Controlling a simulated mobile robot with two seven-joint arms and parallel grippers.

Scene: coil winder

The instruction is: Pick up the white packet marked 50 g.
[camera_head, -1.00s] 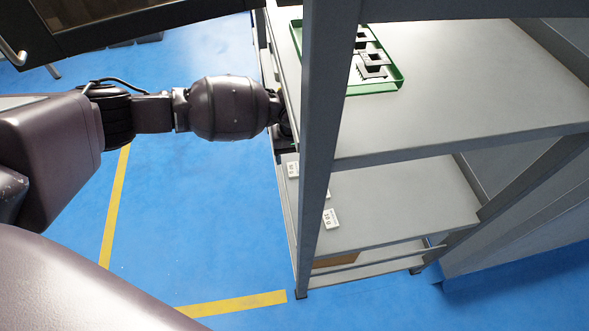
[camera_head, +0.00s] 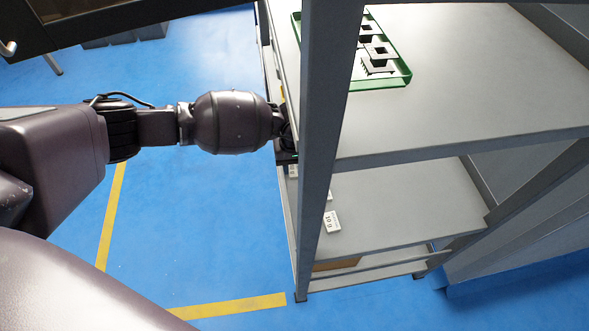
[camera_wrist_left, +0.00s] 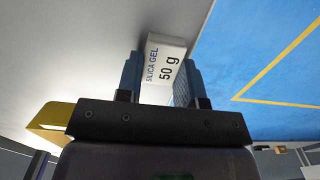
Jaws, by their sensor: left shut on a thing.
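The white packet (camera_wrist_left: 165,66) marked "SILICA GEL 50 g" is between the two blue-grey fingers of my left gripper (camera_wrist_left: 161,72) in the left wrist view. The gripper is shut on it, with a finger on each side and the print facing the camera. In the head view my left arm reaches from the left to the shelf unit's side, and its fingers and the held packet are hidden there. My right gripper is not in view.
Another white packet (camera_head: 331,221) lies on the lower shelf (camera_head: 400,205), partly near the grey upright post (camera_head: 326,120). A green tray (camera_head: 405,80) with dark parts stands on the upper shelf (camera_head: 460,100). A yellow object (camera_wrist_left: 50,118) shows at left in the wrist view.

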